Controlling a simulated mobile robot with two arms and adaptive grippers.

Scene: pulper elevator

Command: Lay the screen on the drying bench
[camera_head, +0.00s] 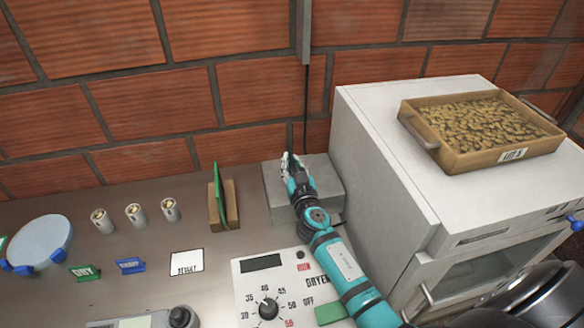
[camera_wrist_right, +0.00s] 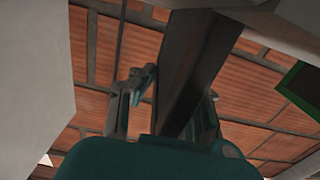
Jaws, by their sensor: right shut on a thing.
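A thin green-edged panel (camera_head: 220,196), which looks like the screen, stands upright in a wooden stand (camera_head: 232,213) on the metal bench top (camera_head: 150,222). A green-framed dark panel also shows at the right edge of the right wrist view (camera_wrist_right: 303,85). My right gripper (camera_head: 289,160) is to the right of the stand, above a grey box (camera_head: 322,170) by the wall. In the right wrist view its fingers (camera_wrist_right: 176,90) are closed around a dark grey bar (camera_wrist_right: 190,60), whose far end I cannot follow. My left gripper is out of view.
A white dryer cabinet (camera_head: 365,130) stands on the right, with a tray of beans (camera_head: 480,160) on top. A control panel (camera_head: 262,280) lies in front of the grey box. A pale blue disc (camera_head: 40,243), three small cylinders (camera_head: 135,214) and labels are on the left.

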